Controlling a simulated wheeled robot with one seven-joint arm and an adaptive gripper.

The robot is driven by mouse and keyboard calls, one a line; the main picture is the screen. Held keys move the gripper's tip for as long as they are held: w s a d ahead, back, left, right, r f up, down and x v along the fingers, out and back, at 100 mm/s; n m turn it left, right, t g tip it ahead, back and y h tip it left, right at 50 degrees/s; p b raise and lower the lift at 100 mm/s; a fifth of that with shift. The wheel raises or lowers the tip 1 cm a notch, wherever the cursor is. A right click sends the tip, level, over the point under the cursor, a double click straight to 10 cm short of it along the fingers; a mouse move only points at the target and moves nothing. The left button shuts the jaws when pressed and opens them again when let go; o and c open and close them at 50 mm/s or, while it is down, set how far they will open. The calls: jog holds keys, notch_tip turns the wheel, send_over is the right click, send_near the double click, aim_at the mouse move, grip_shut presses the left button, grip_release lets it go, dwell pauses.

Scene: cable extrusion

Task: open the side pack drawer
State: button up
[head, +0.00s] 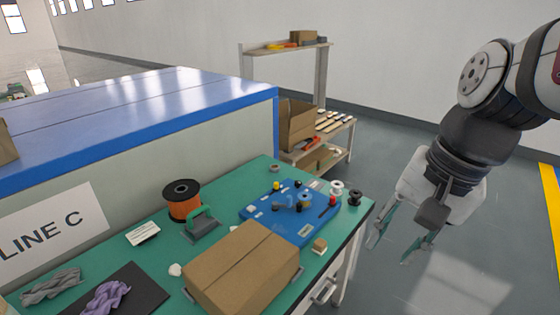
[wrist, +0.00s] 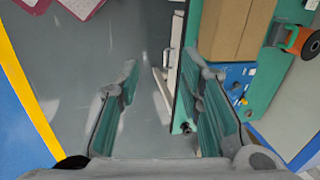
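The side pack drawer seems to be the pale front with a handle (head: 325,290) under the right edge of the green-topped bench (head: 262,172). It looks shut, but most of its front is hidden by the viewing angle. In the wrist view a pale handle-like part (wrist: 172,72) shows beside the bench edge, between my fingers. My gripper (head: 391,252) is open and empty, to the right of the bench and apart from it, pointing down over the floor. Its two green-lined fingers are spread wide in the wrist view (wrist: 160,70).
On the bench are a cardboard box (head: 243,268), a blue board with small parts (head: 290,210), an orange cable spool (head: 184,202) and a tape dispenser (head: 202,225). A shelf rack (head: 325,85) stands behind. The grey floor right of the bench is clear.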

jog(key=w+d+f+m+g+y+b, duration=0.1)
jog(key=w+d+f+m+y+b, duration=0.1)
jog(key=w+f+m+b, duration=0.5)
jog(key=w+d+f+m+g+y+b, duration=0.1)
jog(key=w+f+m+y+b, duration=0.15)
jog(key=f, duration=0.75)
jog(key=w+d+f+m+y+b, duration=0.2)
jog(key=w+f+m+b, duration=0.35)
jog(key=f, duration=0.35)
jog(key=w+d+f+m+t+y+b, duration=0.1)
jog(key=w+d+f+m+y+b, duration=0.1)
jog(key=f+m+b, duration=0.35)
jog(key=w+d+f+m+y+b, duration=0.2)
jog(key=f+m+b, duration=0.1)
jog(key=f, duration=0.5)
jog(key=m+t+y+b, duration=0.2)
jog(key=m+t+b, duration=0.3)
jog(key=m+b, duration=0.6)
send_near(329, 294)
jog(key=shift+n+h, duration=0.25)
jog(key=shift+n, duration=0.4)
jog(key=x, duration=1)
jog(key=shift+a+f+b, duration=0.1)
jog(key=shift+f+b, duration=0.1)
jog(key=shift+b, duration=0.1)
grip_shut()
